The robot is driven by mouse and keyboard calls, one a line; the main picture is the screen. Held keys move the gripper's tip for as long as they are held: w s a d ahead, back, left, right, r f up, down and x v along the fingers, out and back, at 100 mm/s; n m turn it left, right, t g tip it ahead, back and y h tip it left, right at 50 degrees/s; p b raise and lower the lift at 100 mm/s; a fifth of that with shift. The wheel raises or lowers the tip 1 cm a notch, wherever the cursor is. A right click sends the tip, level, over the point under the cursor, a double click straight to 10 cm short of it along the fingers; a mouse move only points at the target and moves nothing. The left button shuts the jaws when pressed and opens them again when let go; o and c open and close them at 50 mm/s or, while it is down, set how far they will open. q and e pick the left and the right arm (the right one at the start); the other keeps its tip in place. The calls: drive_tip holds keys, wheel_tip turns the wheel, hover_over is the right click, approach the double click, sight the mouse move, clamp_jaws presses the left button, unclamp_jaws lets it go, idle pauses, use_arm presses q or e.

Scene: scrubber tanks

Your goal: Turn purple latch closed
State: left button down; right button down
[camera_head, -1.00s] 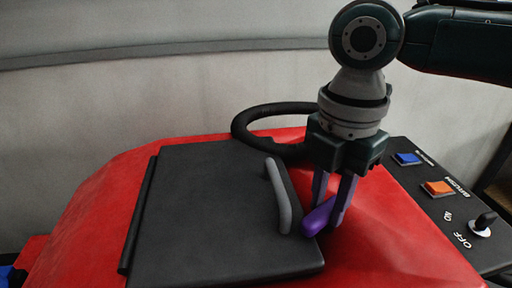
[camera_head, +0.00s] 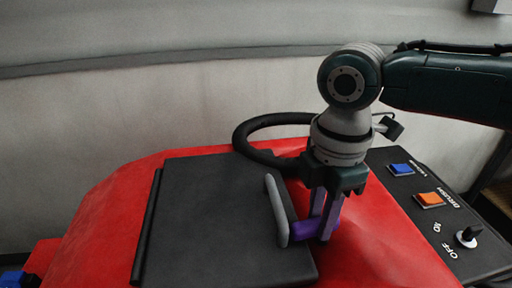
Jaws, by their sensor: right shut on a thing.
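The purple latch (camera_head: 301,231) sits at the right edge of the black lid (camera_head: 205,222) on the red scrubber body. Its left end shows beside the lower end of the lid's grey handle (camera_head: 276,210). My right gripper (camera_head: 323,233) points down, with its two purple-grey fingers shut on the latch. The fingers hide part of the latch. The lid lies flat and shut on the red body (camera_head: 379,239). My left gripper is not in view.
A black hose (camera_head: 247,128) curves behind the lid and the right gripper. At the right is a black control panel with a blue switch (camera_head: 401,169), an orange switch (camera_head: 429,199) and a knob (camera_head: 467,236). A grey wall stands behind.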

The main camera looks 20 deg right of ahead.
drive_tip(key=shift+r+m+p, duration=0.1)
drive_tip(key=shift+m+p, duration=0.2)
drive_tip(key=shift+m, duration=0.2)
drive_tip(key=c, duration=0.7)
unclamp_jaws()
drive_tip(key=shift+o, duration=0.2)
wheel_tip(320, 180, up, 10)
drive_tip(key=b, duration=0.1)
